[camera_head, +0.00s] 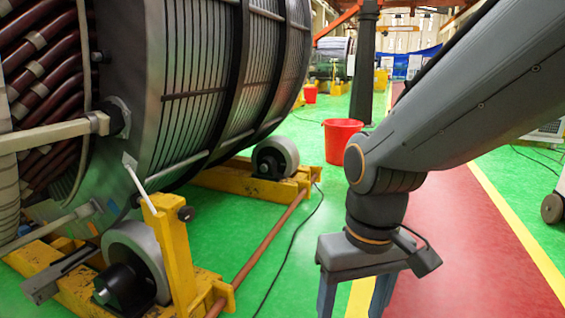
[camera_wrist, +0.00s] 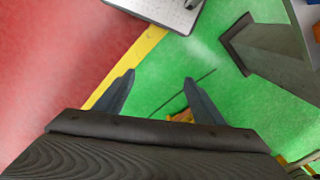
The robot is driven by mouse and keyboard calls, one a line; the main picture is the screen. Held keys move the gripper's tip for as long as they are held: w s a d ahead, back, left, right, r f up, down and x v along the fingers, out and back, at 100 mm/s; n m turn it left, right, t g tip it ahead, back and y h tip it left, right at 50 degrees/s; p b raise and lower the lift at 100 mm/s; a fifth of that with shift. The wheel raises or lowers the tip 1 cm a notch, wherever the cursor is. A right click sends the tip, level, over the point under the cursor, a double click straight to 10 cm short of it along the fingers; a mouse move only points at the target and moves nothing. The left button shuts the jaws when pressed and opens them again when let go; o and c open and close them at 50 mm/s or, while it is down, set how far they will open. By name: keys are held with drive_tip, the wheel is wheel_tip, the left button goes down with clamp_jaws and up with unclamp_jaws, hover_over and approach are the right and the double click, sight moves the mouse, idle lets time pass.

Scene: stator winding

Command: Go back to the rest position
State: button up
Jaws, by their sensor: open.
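My gripper (camera_head: 354,300) hangs from my arm at the lower right of the head view, pointing down, with its fingertips cut off by the bottom edge. In the wrist view my gripper (camera_wrist: 159,78) shows two fingers spread apart with nothing between them. Below them lies green floor with a yellow line to the left. The gripper is apart from the large stator (camera_head: 215,85), which stands to its left in the head view.
The stator rests on a yellow roller stand (camera_head: 180,250). A red bucket (camera_head: 341,142) stands behind my arm. A dark cable (camera_head: 290,245) crosses the green floor. The red walkway (camera_head: 450,240) on the right is clear nearby. The wrist view shows a grey post (camera_wrist: 270,50) at right.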

drive_tip(key=d+r+m+p, duration=0.2)
drive_tip(key=d+r+p, duration=0.6)
drive_tip(key=p, duration=0.8)
drive_tip(key=shift+s+d+r+m+h, duration=0.15)
drive_tip(key=shift+d+r+m+h, duration=0.2)
drive_tip(key=shift+r, duration=0.3)
